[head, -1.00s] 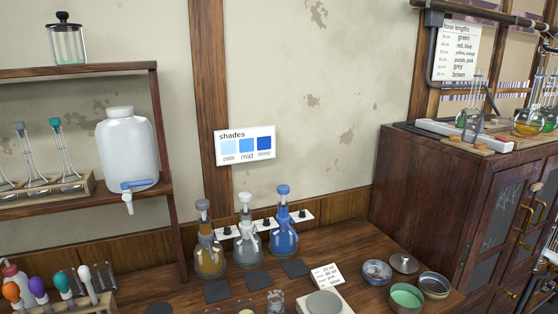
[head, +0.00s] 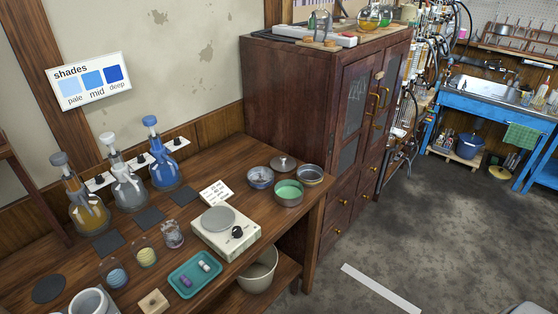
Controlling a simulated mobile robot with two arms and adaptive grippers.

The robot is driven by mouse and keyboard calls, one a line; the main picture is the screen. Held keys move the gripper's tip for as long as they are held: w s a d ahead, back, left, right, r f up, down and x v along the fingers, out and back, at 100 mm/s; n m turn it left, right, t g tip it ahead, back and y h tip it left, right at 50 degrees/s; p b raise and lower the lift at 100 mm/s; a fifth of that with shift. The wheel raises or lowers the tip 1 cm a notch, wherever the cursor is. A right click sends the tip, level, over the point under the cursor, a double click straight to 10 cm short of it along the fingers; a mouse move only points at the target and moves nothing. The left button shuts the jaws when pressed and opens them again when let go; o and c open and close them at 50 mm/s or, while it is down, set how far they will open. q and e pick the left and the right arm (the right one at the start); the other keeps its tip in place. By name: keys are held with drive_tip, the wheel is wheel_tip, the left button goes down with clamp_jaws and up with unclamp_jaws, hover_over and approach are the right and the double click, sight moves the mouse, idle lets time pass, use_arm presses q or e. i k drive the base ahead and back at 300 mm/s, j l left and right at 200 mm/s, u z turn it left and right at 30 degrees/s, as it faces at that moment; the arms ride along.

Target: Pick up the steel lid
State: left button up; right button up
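The steel lid (head: 284,163) is a small round grey disc with a knob. It lies at the back right of the wooden bench (head: 226,166), near the dark cabinet. Three round tins stand close in front of it: one with bluish contents (head: 260,178), one green inside (head: 289,193) and one grey steel tin (head: 310,175). The lid looks apart from the tins, flat on the bench. Neither of my grippers shows in the head view.
A balance (head: 226,232), a small card (head: 216,193) and a teal tray (head: 195,273) stand left of and in front of the tins. Stoppered flasks (head: 165,172) line the back. A tall cabinet (head: 300,110) rises behind the lid. Open floor (head: 440,240) lies to the right.

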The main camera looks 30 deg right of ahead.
sight(280, 163)
drive_tip(key=i+l, duration=0.15)
drive_tip(key=l, duration=0.25)
drive_tip(key=i+l, duration=0.1)
drive_tip(key=l, duration=0.3)
drive_tip(key=i+l+u, duration=0.1)
drive_tip(key=l, duration=0.3)
drive_tip(key=i+l, duration=0.15)
drive_tip(key=l, duration=0.25)
